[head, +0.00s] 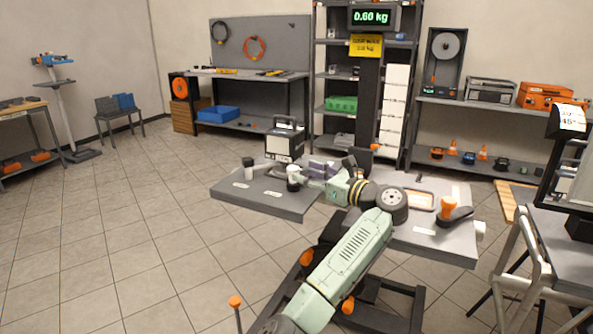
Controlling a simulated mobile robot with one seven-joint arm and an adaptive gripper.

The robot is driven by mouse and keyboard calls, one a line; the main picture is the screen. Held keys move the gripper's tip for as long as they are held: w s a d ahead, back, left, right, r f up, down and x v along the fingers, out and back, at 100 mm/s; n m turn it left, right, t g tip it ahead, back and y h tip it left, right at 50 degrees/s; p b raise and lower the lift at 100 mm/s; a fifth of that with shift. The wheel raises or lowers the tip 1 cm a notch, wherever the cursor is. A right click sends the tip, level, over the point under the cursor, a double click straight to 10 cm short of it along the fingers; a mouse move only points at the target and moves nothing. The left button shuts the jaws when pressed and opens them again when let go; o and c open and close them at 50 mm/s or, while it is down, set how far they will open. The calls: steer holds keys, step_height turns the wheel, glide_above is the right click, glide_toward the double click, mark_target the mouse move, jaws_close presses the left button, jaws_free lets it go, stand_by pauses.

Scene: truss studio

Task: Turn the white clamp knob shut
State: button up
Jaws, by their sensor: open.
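A white knob (294,170) stands upright on a dark base on the left part of the grey worktop (262,200). My gripper (304,180) is just to the right of the knob, low over the worktop and pointing left. It is open. Its fingers are small in this view, and I cannot tell whether they touch the knob or stand around it. My green arm reaches in from the bottom of the view.
A dark-topped post (248,168) stands left of the knob. A boxy device (285,142) stands behind it. An orange-knobbed clamp (449,208) and an orange-rimmed tray (420,200) are on the right part. The tiled floor (110,250) to the left is clear.

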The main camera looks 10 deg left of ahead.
steer(key=v, duration=0.6)
steer(key=shift+d, duration=0.1)
steer(key=shift+c, duration=0.5)
